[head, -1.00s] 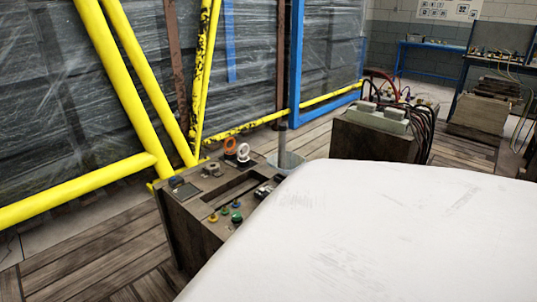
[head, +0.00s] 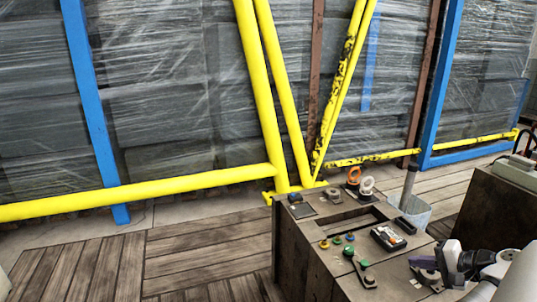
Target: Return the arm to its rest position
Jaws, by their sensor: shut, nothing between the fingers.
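My arm shows at the lower right edge of the head view as a pale link with a grey, black and purple wrist part. My gripper (head: 440,266) is at its left end, small and partly hard to make out, in front of or over the right end of a brown wooden box. It is shut with nothing seen in it. I cannot tell whether it touches the box top. The rest of my arm is cut off by the picture's edge.
Yellow bars (head: 140,194) front wrapped stacks. Wooden floor (head: 200,255) is clear at left.

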